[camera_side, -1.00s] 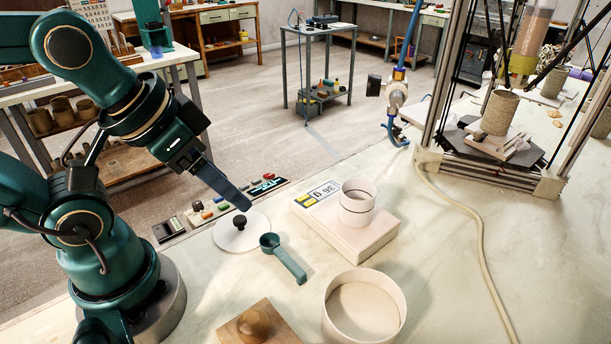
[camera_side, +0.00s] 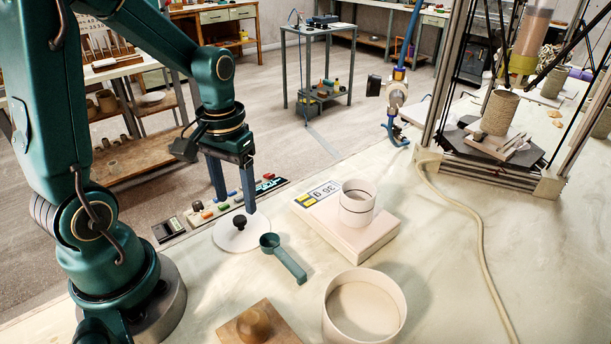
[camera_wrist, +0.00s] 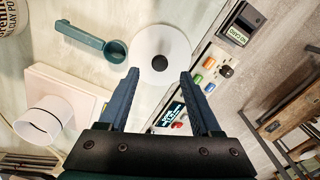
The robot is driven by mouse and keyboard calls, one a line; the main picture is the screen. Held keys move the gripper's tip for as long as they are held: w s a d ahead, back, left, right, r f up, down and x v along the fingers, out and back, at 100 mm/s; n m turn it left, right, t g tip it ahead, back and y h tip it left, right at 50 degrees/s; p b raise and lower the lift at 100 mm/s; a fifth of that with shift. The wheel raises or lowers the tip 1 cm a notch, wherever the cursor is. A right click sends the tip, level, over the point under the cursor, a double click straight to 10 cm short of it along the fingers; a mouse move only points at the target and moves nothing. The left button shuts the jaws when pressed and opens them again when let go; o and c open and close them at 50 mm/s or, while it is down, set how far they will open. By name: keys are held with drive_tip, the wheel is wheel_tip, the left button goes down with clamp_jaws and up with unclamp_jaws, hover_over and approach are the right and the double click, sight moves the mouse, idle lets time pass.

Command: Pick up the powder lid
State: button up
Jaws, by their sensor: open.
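The powder lid, a flat white disc (camera_side: 232,240) with a black knob (camera_side: 239,222), lies on the pale worktop. In the wrist view the lid (camera_wrist: 163,80) sits just ahead of the fingertips, its knob near the centre line between them. My gripper (camera_side: 234,205) points down with its two blue fingers apart and nothing between them. It hangs above the lid, and its right finger overlaps the knob in the side view; I cannot tell the exact height. The wrist view shows the gripper's fingertips (camera_wrist: 160,76) spread wider than the knob.
A teal scoop (camera_side: 285,260) lies close right of the lid. A scale (camera_side: 350,236) carries a white cup (camera_side: 357,205). A control panel (camera_side: 190,222) runs behind the lid. A wide white pot (camera_side: 398,315) and a wooden square with a knob (camera_side: 275,330) stand in front.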

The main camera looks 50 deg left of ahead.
sight(240, 218)
drive_tip(key=shift+f, duration=2.25)
clamp_jaws()
